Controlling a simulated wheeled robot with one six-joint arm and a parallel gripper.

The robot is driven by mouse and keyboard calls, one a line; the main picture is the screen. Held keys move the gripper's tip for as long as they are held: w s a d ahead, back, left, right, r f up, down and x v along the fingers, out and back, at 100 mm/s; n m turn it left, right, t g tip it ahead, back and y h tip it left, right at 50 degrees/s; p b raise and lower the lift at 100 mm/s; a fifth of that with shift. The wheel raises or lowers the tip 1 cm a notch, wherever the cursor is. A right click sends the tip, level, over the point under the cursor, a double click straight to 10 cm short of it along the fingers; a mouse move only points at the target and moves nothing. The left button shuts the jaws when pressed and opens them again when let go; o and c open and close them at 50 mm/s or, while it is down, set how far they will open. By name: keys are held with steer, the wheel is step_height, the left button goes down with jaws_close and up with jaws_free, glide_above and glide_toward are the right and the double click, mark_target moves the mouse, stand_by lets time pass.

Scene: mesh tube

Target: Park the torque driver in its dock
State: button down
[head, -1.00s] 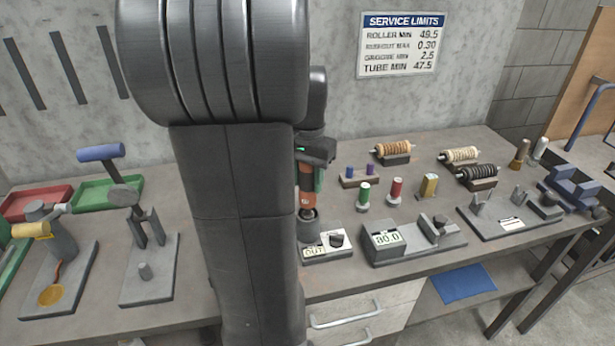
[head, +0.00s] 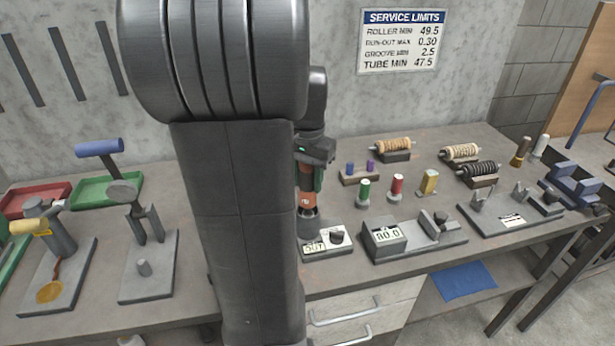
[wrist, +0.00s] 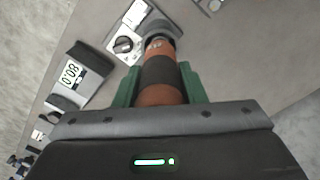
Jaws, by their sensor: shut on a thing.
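The torque driver has an orange body with a dark band. It stands about upright in my gripper, seen in the head view (head: 308,182) and the wrist view (wrist: 160,84). The green fingers are shut on the driver (wrist: 159,72) from both sides. Its lower end meets a dark round cup (head: 307,226) at the left of a small dock plate (head: 328,251). The plate carries a black knob and a small lettered label. The cup also shows at the driver's far end in the wrist view (wrist: 159,29). I cannot tell how deep the driver sits in it.
A gauge box reading 80.0 (head: 386,238) stands just right of the dock. My arm hides the bench to the left of the dock. Bare bench lies behind the dock.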

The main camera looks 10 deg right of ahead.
mark_target(308, 191)
steer(key=shift+f+b, duration=1.2)
steer(key=shift+f, duration=0.7)
stand_by(1.5)
steer(key=c, duration=0.8)
jaws_free()
steer(key=shift+f, duration=0.1)
step_height(308, 191, up, 14)
steer(key=shift+f, duration=0.1)
step_height(308, 191, down, 14)
steer(key=shift+r, duration=0.35)
